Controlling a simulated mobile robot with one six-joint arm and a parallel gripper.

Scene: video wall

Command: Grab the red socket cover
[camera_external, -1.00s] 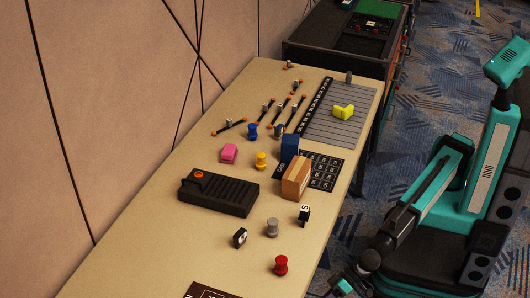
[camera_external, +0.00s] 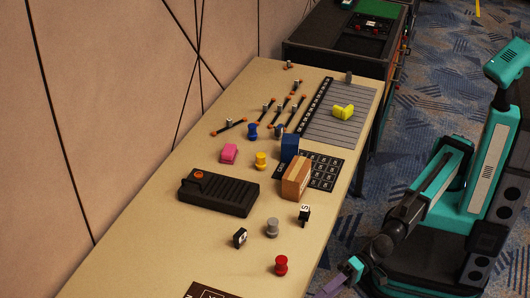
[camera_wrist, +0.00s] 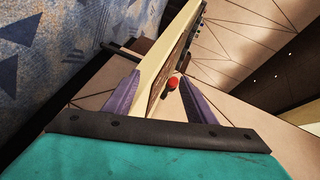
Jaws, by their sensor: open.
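The red socket cover (camera_external: 281,265) is a small spool-shaped piece standing upright near the front right edge of the table. It also shows as a small red piece (camera_wrist: 173,83) in the wrist view, between my fingers but well beyond them. My gripper (camera_external: 345,278) is beside the table's right edge at the bottom of the external view, apart from the red piece. In the wrist view my gripper (camera_wrist: 160,98) has its two purple fingers spread, with nothing between them.
A dark sign (camera_external: 212,291) lies in front. A black box (camera_external: 219,193) and cardboard box (camera_external: 296,178) are farther back. The table edge (camera_external: 338,222) lies between my base and the objects.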

